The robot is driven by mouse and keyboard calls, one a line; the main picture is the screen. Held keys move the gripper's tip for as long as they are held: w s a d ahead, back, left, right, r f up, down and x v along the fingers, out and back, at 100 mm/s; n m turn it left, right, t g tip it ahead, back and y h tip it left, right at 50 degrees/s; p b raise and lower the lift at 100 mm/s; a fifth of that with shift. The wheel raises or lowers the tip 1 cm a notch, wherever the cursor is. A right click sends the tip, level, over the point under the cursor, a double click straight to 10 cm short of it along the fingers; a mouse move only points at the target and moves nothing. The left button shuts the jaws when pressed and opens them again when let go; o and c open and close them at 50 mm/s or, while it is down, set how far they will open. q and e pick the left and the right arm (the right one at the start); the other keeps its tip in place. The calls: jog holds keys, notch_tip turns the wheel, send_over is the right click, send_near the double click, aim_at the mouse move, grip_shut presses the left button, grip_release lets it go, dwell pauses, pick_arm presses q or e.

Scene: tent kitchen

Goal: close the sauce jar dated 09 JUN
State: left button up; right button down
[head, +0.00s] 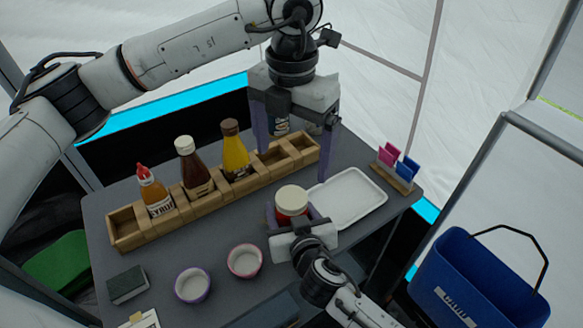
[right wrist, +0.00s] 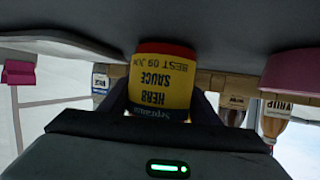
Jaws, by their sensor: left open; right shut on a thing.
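The sauce jar (head: 291,216) stands at the front of the table with a round cream top (head: 292,199) and red showing below it. In the right wrist view its yellow label (right wrist: 163,88) appears upside down and reads HERB SAUCE, BEST 09 JUN. My right gripper (head: 296,214) is shut around this jar from the front. I cannot tell whether the cream top is a fully seated lid. My left gripper (head: 293,138) is open, fingers pointing down, above the back right of the rack.
A wooden rack (head: 220,190) holds several sauce bottles. A white tray (head: 346,198) lies right of the jar. Two small bowls (head: 245,260) (head: 193,284) and a dark sponge (head: 127,284) are in front. A card holder (head: 396,171) stands at right; a blue bucket (head: 470,285) is beyond the table.

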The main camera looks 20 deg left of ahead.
aim_at(292, 215)
pick_arm(q)
notch_tip(292, 215, up, 6)
dwell(0.4)
pick_arm(e)
jog(key=c, duration=0.6)
grip_release()
jog(key=shift+o, duration=0.2)
pick_arm(q)
jog(key=shift+r, duration=0.2)
pick_arm(e)
jog(key=v, duration=1)
jog(key=shift+s+d, duration=0.1)
